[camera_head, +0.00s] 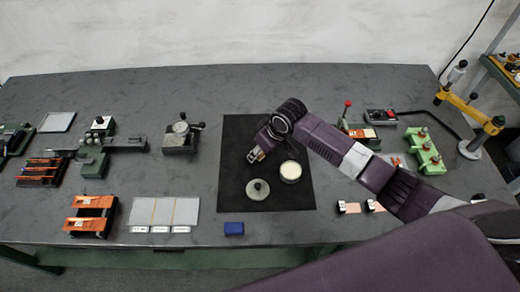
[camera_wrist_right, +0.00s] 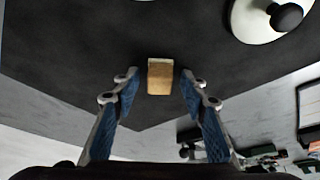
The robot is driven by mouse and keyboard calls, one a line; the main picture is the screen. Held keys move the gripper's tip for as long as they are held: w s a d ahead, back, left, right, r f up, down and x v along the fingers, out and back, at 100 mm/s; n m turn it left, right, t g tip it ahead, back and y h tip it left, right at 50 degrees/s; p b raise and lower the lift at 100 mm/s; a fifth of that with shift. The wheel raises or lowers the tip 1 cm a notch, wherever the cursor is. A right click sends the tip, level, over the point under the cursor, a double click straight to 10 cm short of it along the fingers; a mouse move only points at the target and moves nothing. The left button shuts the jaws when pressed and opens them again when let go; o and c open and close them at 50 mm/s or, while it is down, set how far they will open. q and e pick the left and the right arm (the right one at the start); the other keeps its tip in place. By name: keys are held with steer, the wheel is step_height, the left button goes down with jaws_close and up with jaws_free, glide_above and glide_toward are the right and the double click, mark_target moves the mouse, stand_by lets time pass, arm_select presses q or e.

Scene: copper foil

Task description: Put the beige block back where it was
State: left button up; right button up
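The beige block (camera_wrist_right: 160,77) stands on the black mat (camera_head: 232,140) in the right wrist view. My right gripper (camera_wrist_right: 158,85) is open, with one blue-padded finger on each side of the block and a visible gap on both sides. In the head view my right gripper (camera_head: 257,154) is low over the mat's left middle, and the block is mostly hidden by it there. My left gripper is not in view.
On the mat are a round pale-topped pot (camera_head: 290,171) and a knobbed disc (camera_head: 258,188), close to my right gripper. A blue block (camera_head: 234,229) lies before the mat. A dial gauge stand (camera_head: 180,137) stands left; a green fixture (camera_head: 425,151) stands right.

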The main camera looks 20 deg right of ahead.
steer(key=b+v, duration=0.1)
steer(key=v, duration=1.1)
steer(key=shift+r, duration=0.15)
